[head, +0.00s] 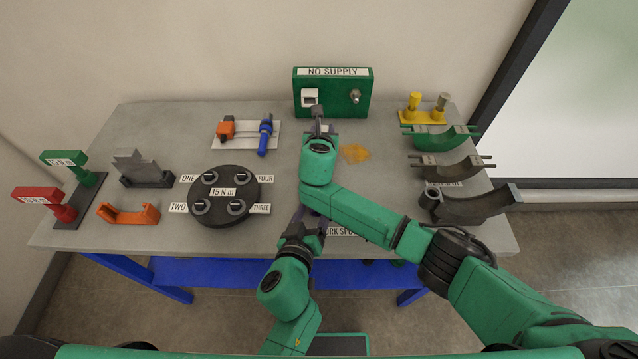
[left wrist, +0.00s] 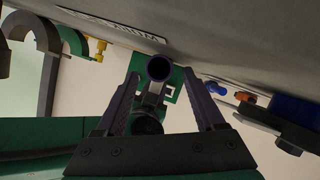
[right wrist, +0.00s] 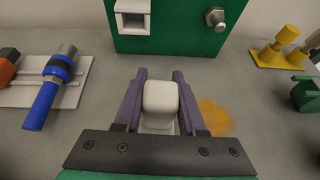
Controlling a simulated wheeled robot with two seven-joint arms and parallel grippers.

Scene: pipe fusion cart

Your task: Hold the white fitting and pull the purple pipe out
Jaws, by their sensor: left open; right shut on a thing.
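The white fitting (right wrist: 160,98) stands between the fingers of my right gripper (right wrist: 158,80), which is shut on it. In the head view my right gripper (head: 318,112) is in front of the green box, and my arm hides the fitting. The purple pipe (left wrist: 159,68) shows in the left wrist view as a dark round open end facing the camera. My left gripper (left wrist: 162,76) is open, with one finger on each side of the pipe and a gap visible. In the head view my arms hide most of the pipe.
A green NO SUPPLY box (head: 333,78) stands at the back. A blue-handled tool (head: 265,135) on a pale plate and a black round fixture (head: 225,193) are left. Curved clamps (head: 452,168) line the right. An orange stain (head: 355,153) marks the bench.

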